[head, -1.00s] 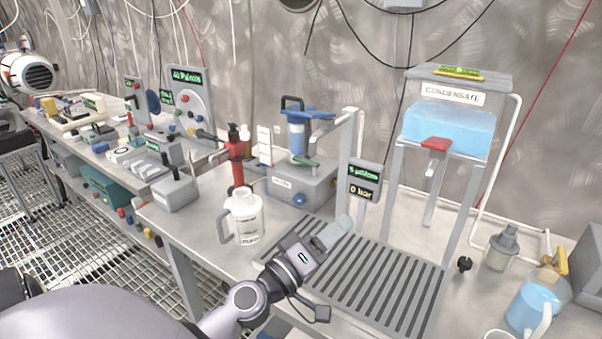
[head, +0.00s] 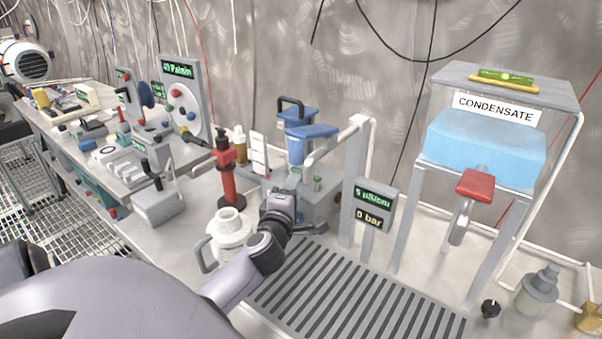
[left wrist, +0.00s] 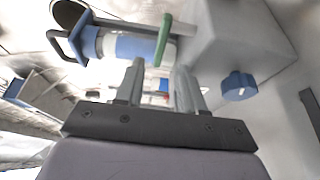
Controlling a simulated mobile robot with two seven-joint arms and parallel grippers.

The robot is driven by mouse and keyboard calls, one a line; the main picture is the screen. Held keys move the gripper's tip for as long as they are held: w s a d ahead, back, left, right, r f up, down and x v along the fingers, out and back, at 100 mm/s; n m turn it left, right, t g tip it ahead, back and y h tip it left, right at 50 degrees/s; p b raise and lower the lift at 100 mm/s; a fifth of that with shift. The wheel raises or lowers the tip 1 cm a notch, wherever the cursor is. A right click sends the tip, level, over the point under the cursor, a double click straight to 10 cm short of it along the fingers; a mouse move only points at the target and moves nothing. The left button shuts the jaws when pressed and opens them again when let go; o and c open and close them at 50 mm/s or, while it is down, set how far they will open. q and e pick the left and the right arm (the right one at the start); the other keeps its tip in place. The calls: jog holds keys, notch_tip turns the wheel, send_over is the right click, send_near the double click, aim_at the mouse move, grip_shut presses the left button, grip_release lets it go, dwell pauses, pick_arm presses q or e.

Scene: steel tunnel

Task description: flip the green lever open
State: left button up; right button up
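The green lever (left wrist: 163,40) shows in the left wrist view as a thin bar across the blue-and-clear filter housing (left wrist: 115,45), just beyond my fingertips. In the head view only a small green bit of the lever (head: 317,183) shows, on the filter unit beside the blue-capped filter (head: 297,150). My left gripper (left wrist: 160,68) is open, its two fingers apart with nothing held, pointing at the lever without visible contact. In the head view my left gripper (head: 284,198) is in front of the unit and hides part of it. My right gripper is not in view.
A white jug (head: 230,230) stands close to the left of my gripper. A slatted drain grate (head: 350,295) lies right of my forearm. A gauge post (head: 374,208) and the condensate tank (head: 485,150) stand further right. A blue knob (left wrist: 238,86) is on the unit.

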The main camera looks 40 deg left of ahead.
aim_at(299, 188)
pick_arm(q)
jog(key=shift+b+x, duration=0.3)
jog(key=shift+x, duration=2.7)
jog(key=shift+r, duration=0.1)
grip_shut()
